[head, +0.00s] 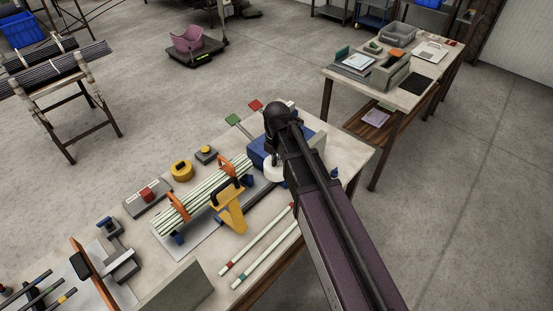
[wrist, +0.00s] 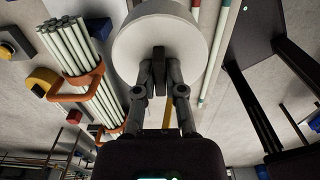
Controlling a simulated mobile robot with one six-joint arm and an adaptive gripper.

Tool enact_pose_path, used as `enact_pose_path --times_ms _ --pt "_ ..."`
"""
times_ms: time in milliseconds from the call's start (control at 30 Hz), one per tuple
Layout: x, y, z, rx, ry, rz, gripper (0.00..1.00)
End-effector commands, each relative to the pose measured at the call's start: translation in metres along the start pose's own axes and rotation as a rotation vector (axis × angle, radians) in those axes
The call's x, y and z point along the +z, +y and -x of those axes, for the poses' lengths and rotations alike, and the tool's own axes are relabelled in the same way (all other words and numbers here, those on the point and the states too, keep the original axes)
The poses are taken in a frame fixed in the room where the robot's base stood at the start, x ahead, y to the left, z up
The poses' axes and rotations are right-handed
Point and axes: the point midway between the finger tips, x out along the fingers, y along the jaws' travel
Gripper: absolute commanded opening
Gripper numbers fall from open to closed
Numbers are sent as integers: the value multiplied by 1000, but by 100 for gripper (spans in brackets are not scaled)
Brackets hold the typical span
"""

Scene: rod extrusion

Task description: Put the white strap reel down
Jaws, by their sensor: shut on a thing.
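The white strap reel (wrist: 150,32) is a wide pale disc in the wrist view, its top edge cut off by the picture. My gripper (wrist: 160,68) is shut on its near side. In the head view, part of the reel (head: 273,174) shows beside a blue box, below my dark wrist, above or on the worktable (head: 345,160). I cannot tell whether it touches the tabletop. My arm hides much of the reel and the fingertips there.
A bundle of pale rods (head: 205,197) lies in orange clamps left of the reel. A yellow tool (head: 230,208) and a yellow tape roll (head: 181,170) are near it. Loose rods (head: 258,245) lie along the front edge. A blue box (head: 258,152) stands close by.

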Motion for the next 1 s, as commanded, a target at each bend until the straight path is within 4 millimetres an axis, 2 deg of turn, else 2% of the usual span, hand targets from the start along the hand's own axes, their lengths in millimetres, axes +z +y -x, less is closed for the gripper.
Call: enact_pose_path --times_ms 267,700,1000 --pt "0 0 11 0 0 0 0" --pt "0 0 59 0 0 0 0" --pt "0 0 64 0 0 0 0"
